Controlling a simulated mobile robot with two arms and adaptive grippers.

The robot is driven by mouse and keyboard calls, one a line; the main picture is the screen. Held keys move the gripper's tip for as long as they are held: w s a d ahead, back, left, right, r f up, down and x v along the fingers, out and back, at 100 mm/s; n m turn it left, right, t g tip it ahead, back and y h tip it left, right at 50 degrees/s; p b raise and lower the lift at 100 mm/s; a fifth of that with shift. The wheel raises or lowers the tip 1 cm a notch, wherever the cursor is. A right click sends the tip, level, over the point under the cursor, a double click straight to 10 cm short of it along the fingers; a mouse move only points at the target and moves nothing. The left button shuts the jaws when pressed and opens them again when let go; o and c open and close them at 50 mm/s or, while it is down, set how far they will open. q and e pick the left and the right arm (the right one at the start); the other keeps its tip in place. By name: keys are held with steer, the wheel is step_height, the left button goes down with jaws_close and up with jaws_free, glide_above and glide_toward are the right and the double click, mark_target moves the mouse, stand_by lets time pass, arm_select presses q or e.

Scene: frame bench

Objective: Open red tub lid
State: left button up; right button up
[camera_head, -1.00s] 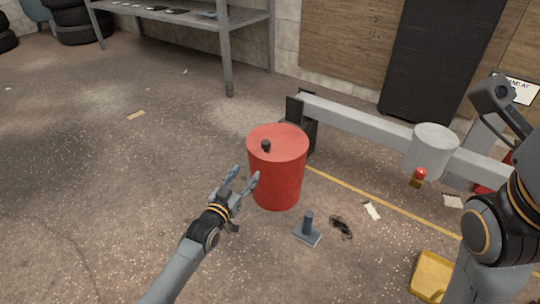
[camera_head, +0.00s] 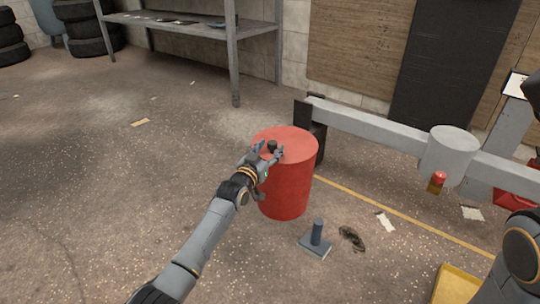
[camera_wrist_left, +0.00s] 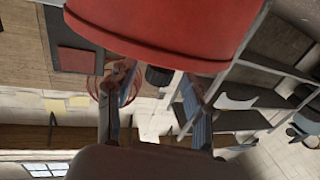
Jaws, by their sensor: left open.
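The red tub (camera_head: 288,190) stands upright on the floor in the middle of the head view. Its flat red lid (camera_head: 296,140) is on top, with a small black knob (camera_head: 272,146) on it. My left gripper (camera_head: 268,152) is open at the lid's near left edge, its fingers on either side of the knob in the picture. I cannot tell whether the fingers touch the knob. My right gripper is not in view.
A grey beam (camera_head: 375,126) on a dark post runs behind the tub to the right. A small grey stand (camera_head: 316,242) and a black tangle (camera_head: 352,238) lie on the floor in front. A yellow tray (camera_head: 458,284) is at lower right.

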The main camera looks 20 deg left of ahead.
arm_select(q)
steer(key=shift+w, duration=0.3)
jaws_close()
